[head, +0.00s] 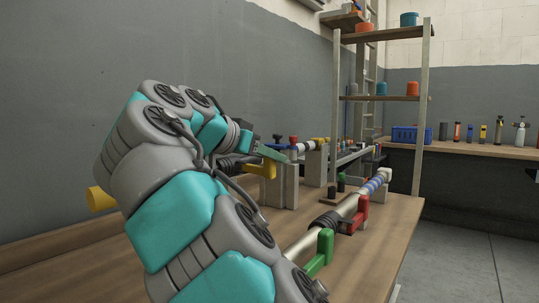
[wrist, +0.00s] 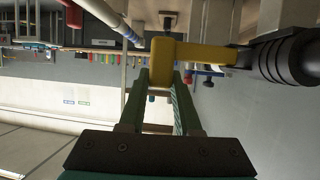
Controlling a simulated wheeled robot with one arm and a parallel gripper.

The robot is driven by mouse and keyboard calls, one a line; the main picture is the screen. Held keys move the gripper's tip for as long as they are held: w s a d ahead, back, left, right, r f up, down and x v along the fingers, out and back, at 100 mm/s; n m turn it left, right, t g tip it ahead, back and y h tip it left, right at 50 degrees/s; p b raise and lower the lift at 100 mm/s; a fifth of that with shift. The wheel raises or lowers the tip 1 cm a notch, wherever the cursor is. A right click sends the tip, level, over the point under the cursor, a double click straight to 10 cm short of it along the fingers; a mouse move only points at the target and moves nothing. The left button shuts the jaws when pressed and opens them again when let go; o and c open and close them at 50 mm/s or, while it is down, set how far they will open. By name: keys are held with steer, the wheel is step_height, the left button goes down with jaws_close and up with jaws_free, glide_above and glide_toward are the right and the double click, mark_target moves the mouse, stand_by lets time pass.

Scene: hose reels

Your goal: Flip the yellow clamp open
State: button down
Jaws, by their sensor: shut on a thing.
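The yellow clamp (head: 268,169) sits on a bar with black ribbed parts on the workbench, partly behind my arm in the head view. In the wrist view the yellow clamp (wrist: 195,54) reaches from a black ribbed sleeve at the right to a thick block end at the middle. My gripper (head: 277,152) is at the clamp, with its green fingers pointing toward it. In the wrist view my gripper (wrist: 161,77) has its two fingers on either side of the block end, shut on it. The far side of the clamp is hidden.
A nearer bar carries a green clamp (head: 320,252) and a red clamp (head: 356,216). Grey upright blocks (head: 291,186) stand beside the yellow clamp. A shelf rack (head: 385,98) and a blue crate (head: 408,135) are behind. The bench (head: 375,265) is bare at the front right.

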steer(key=c, duration=0.6)
jaws_free()
